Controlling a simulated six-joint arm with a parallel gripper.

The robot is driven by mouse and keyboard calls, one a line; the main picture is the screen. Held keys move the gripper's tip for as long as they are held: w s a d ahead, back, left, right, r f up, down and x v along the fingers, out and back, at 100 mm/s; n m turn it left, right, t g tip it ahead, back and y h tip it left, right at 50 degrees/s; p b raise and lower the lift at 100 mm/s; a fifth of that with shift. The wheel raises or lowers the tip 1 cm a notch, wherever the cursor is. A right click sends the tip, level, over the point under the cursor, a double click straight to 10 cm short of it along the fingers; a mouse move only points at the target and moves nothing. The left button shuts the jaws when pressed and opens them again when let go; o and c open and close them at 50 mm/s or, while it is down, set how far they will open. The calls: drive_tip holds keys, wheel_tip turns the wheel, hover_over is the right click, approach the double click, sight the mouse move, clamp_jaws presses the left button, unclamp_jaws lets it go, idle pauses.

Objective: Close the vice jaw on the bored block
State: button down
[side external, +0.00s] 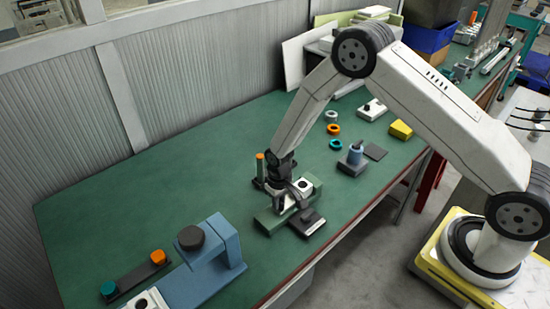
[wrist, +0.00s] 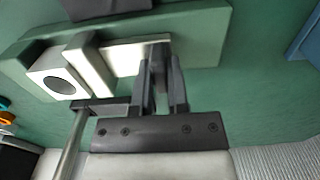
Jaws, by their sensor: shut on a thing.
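The vice stands on the green table; its green base (side external: 268,219) also shows in the wrist view (wrist: 205,30). The bored block (wrist: 58,82) is pale with a round hole in its top face and sits at one end of the vice; it also shows in the side view (side external: 304,187). The fingers hide most of the held part.
An orange-topped post (side external: 260,166) stands close left of the vice. A blue clamp-like fixture (side external: 215,262) is at the front left. Orange and teal rings (side external: 334,129), a grey-blue block (side external: 353,160) and a yellow block (side external: 400,130) lie to the right. The back left table is clear.

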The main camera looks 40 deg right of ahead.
drive_tip(key=c, duration=0.6)
unclamp_jaws()
drive_tip(key=shift+r, duration=0.15)
drive_tip(key=shift+r, duration=3.8)
